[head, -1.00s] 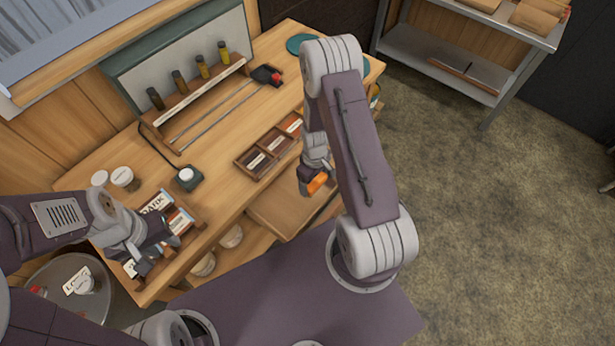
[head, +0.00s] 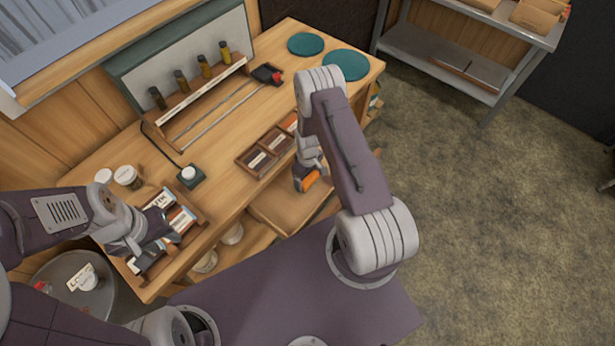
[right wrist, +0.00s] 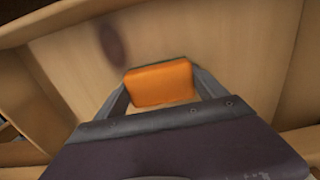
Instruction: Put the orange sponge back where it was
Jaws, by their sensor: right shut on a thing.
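The orange sponge (head: 311,179) is held in my right gripper (head: 308,184), at the front side of the wooden bench. In the right wrist view the sponge (right wrist: 160,84) sits between the two fingers of the right gripper (right wrist: 162,90), which press on its sides. Pale wood lies beyond it, with a dark oval spot or shadow (right wrist: 111,42). I cannot tell whether the sponge touches the wood. My left gripper (head: 165,235) is over a wooden tray of labelled items (head: 200,219) at the bench's left end; its fingers are not clear.
An open wooden drawer or shelf (head: 283,207) lies below the right gripper. A compartmented wooden box (head: 248,171) sits at the bench's front edge. Two teal discs (head: 346,65) lie at the far right. A rack of small bottles (head: 190,95) stands at the back. A round grey tray (head: 97,303) is at lower left.

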